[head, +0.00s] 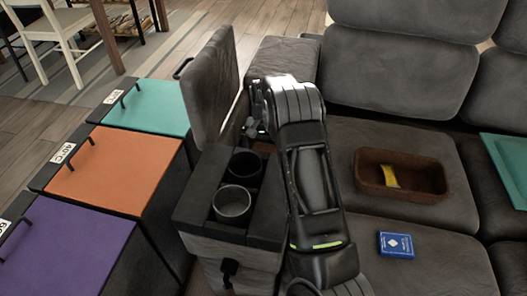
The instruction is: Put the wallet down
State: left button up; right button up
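No wallet can be made out for certain. A small brown patch (264,146) shows below my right gripper (257,118), inside the sofa console behind the cup holders; I cannot tell if it is the wallet or the compartment's lining. My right arm reaches forward over the console, and its gripper is beside the raised console lid (212,84). The fingers are small and partly hidden by the wrist, so whether they are open or hold something is unclear. My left gripper is out of view.
The console (262,222) has two cup holders, the nearer with a grey cup (232,204). On the sofa seat are a brown tray (426,180) with a yellow item (390,176) and a blue box (396,245). Purple, orange and teal-topped bins stand left. A teal item (510,165) lies right.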

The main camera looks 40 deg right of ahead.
notch_tip(320, 180, up, 12)
jog(key=p, duration=0.2)
jog(key=shift+p, duration=0.35)
dwell(0.3)
